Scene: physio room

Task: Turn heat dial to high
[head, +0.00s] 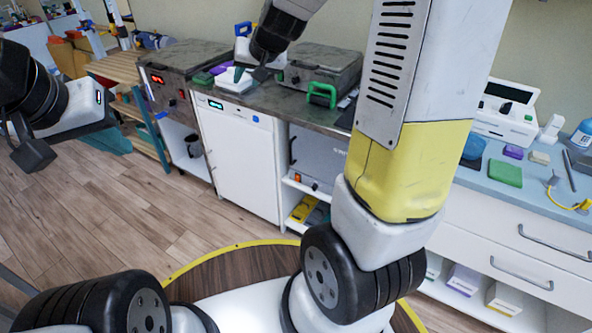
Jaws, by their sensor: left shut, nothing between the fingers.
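A steel heating unit (185,65) with a red lit display stands on the left of the counter. Small controls show on its front, too small to read a dial setting. I cannot tell for sure which unit bears the heat dial. My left gripper (30,155) is shut and empty, at the left edge over the floor, well apart from the counter. My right gripper (251,75) points down over the counter between the two units, by a white box (233,81); its jaw opening is unclear.
A white cabinet (238,158) with a green display is under the counter, beside open shelves. At right, a blue-topped drawer unit (520,200) holds a white device (503,110), a green pad (505,173) and small items. Wooden floor (110,210) is clear at left.

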